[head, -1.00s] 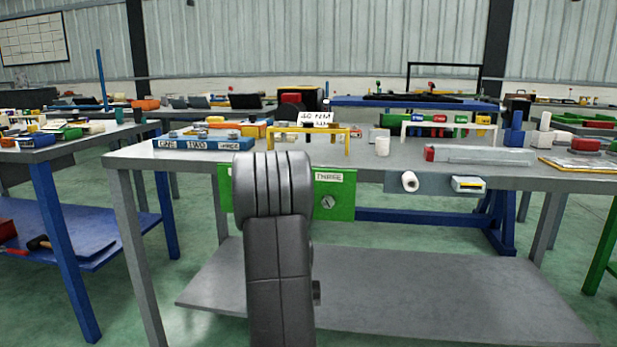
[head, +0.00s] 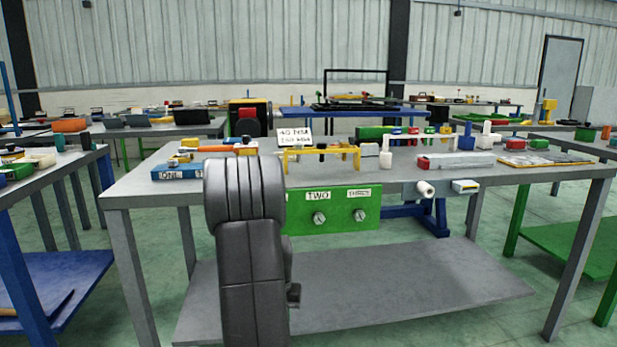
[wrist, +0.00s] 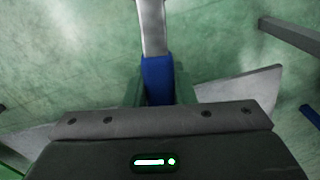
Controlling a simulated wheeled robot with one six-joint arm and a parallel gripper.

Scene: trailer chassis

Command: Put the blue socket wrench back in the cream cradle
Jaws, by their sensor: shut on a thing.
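My gripper (wrist: 158,92) is shut on the blue grip of the socket wrench (wrist: 157,76) in the wrist view. The wrench's silver shaft runs away from the jaws to the top edge, over the green floor. In the head view my arm hides the gripper and the wrench. A pale bracket (head: 410,136), perhaps the cream cradle, stands towards the back of the grey bench (head: 130,190), right of a yellow bracket (head: 320,153). Coloured items behind it make its outline hard to tell.
A green panel (head: 340,222) with knobs and a grey plate with a white roll (head: 425,189) hang on the bench front. A blue labelled block (head: 180,172), a white sign (head: 295,140) and a white cup (head: 386,160) stand on top. Other benches flank it. Floor in front is clear.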

